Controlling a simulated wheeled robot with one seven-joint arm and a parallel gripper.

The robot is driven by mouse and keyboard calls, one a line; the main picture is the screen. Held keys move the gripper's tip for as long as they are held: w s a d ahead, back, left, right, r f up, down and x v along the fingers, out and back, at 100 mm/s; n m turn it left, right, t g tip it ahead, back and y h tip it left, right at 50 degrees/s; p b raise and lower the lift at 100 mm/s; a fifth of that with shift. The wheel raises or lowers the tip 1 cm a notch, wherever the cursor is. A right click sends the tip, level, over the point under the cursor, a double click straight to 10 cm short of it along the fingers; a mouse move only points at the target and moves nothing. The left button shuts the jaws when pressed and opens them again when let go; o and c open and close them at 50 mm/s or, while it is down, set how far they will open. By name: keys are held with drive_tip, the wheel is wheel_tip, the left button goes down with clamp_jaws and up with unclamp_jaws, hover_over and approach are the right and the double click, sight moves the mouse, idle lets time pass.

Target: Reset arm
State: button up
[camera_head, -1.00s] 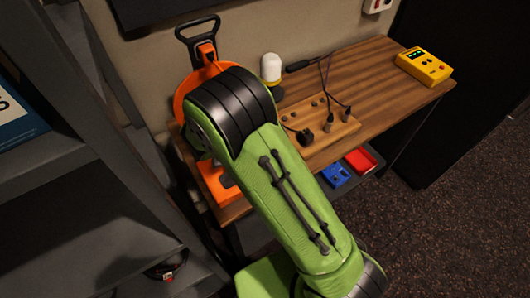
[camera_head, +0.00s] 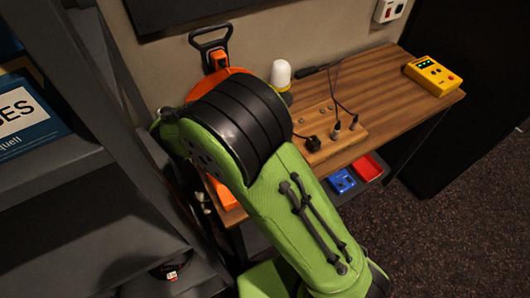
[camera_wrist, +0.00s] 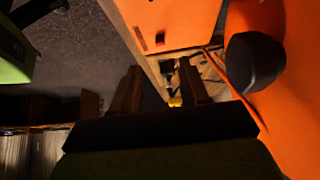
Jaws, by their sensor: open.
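My green arm crosses the middle of the head view and hides part of the desk. My gripper is hidden there behind the arm. In the wrist view my gripper (camera_wrist: 160,88) shows as two dark fingers, spread apart with nothing between them. A large orange surface with a black round knob (camera_wrist: 255,62) lies close on the right of the wrist view. The orange device (camera_head: 217,78) with a black handle stands at the back left of the desk, partly hidden by my arm.
Blue and red trays (camera_head: 342,181) sit below. A dark shelf (camera_head: 60,160) stands close on the left. Floor at right is clear.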

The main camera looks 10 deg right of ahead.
drive_tip(key=shift+v, duration=0.9)
drive_tip(key=s+d+r+n+y, duration=0.4)
drive_tip(key=s+d+r+n, duration=0.35)
drive_tip(key=d+r, duration=0.2)
drive_tip(key=s+r+n+t+y, duration=0.2)
drive_tip(key=s+n, duration=0.5)
drive_tip(key=s, duration=0.5)
drive_tip(key=shift+d+r+t, duration=0.2)
drive_tip(key=shift+r+t, duration=0.45)
drive_tip(key=shift+t, duration=0.05)
